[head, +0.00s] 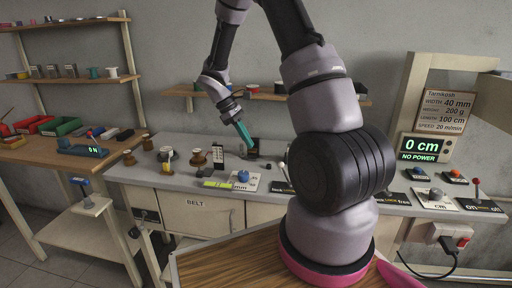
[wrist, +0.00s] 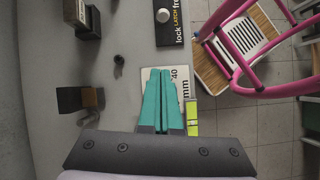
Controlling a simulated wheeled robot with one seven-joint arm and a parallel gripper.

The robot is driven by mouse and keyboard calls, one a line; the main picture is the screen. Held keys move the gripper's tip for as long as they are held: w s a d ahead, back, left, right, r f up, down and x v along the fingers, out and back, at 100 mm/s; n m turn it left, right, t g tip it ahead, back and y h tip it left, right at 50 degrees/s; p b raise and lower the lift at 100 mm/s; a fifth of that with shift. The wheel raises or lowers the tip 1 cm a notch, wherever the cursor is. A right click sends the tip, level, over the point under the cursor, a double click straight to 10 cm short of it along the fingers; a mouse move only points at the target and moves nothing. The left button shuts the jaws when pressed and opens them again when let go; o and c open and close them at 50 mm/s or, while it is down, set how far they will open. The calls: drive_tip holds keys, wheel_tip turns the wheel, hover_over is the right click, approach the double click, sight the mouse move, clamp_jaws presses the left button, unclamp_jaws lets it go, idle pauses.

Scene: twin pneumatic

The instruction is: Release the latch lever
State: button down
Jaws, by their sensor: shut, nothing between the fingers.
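The latch lever shows in the wrist view as a pale round knob (wrist: 162,16) on a black plate (wrist: 170,36) lettered "lock LATCH free", cut by the top edge. In the head view a black plate (head: 282,188) with a small lever lies on the bench just left of my arm, partly hidden by it. My gripper (head: 249,145) has teal fingers, shut and empty, pointing down over the bench, left of that plate.
A blue knob (head: 243,175) stands on the white plate. A yellow-green strip (head: 216,184) lies left of it. A display (head: 419,147) reads "0 cm NO POWER". A red-knobbed lever (head: 476,186) is far right.

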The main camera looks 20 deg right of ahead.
sight(284, 171)
drive_tip(key=x, duration=0.9)
drive_tip(key=shift+s+r, duration=0.1)
drive_tip(key=shift+s+d+r, duration=0.6)
drive_tip(key=shift+s+d, duration=0.25)
drive_tip(key=shift+s, duration=0.05)
drive_tip(key=shift+s+d+r, duration=0.15)
drive_tip(key=shift+s+d, duration=0.2)
drive_tip(key=shift+d, duration=0.05)
drive_tip(key=shift+d, duration=0.1)
